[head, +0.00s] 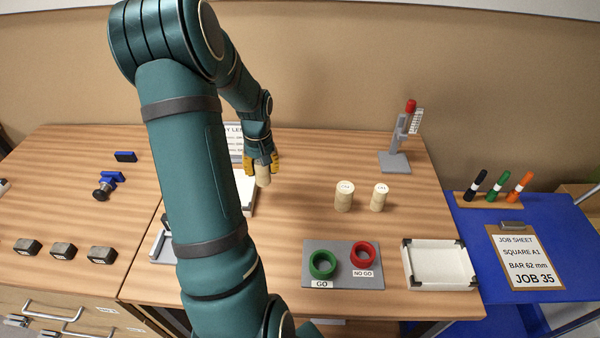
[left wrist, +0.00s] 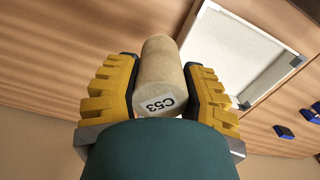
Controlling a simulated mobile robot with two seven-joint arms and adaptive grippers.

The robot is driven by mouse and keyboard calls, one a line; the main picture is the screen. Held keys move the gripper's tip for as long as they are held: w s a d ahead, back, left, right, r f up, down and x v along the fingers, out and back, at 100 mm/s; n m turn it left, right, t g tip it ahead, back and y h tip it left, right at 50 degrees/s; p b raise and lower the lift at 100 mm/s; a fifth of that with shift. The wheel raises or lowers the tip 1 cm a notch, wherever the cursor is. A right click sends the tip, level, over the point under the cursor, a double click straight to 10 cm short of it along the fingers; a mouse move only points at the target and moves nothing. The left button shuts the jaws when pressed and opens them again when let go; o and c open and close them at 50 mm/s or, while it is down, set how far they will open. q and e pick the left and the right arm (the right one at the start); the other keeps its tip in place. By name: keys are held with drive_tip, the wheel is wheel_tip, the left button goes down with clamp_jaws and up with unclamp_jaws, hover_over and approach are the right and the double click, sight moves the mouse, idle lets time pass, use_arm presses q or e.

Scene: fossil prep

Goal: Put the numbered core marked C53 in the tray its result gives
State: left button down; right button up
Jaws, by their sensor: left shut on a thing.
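My left gripper (head: 261,166) is shut on a pale beige cylindrical core (head: 263,178), held near the back middle of the table. In the left wrist view the core (left wrist: 160,75) sits between the yellow fingers, its label reading C53. A white tray (head: 248,194) is just beside and below the gripper, partly hidden by my arm; a white tray also shows in the left wrist view (left wrist: 243,55). A white tray with dark corners (head: 439,284) stands empty at the right front. My right gripper is out of view.
Two cores (head: 344,197) (head: 379,198) stand upright right of the gripper. A grey plate (head: 343,281) holds a green GO ring (head: 312,265) and a red NO GO ring (head: 354,256). A grey stand (head: 394,160) is behind. A clipboard (head: 524,279) reads SQUARE A1, BAR 62 mm, JOB 35.

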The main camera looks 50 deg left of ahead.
use_arm(q)
drive_tip(key=s+a+n+p, duration=0.1)
drive_tip(key=s+a+n, duration=0.1)
drive_tip(key=s+a, duration=0.5)
drive_tip(key=shift+s+r, duration=0.15)
drive_tip(key=shift+r, duration=0.3)
wheel_tip(320, 180, down, 6)
drive_tip(key=b, duration=0.4)
drive_tip(key=shift+f, duration=0.4)
drive_tip(key=shift+f+b, duration=0.6)
drive_tip(key=shift+f, duration=0.15)
idle(0.7)
drive_tip(key=shift+c, duration=2.3)
unclamp_jaws()
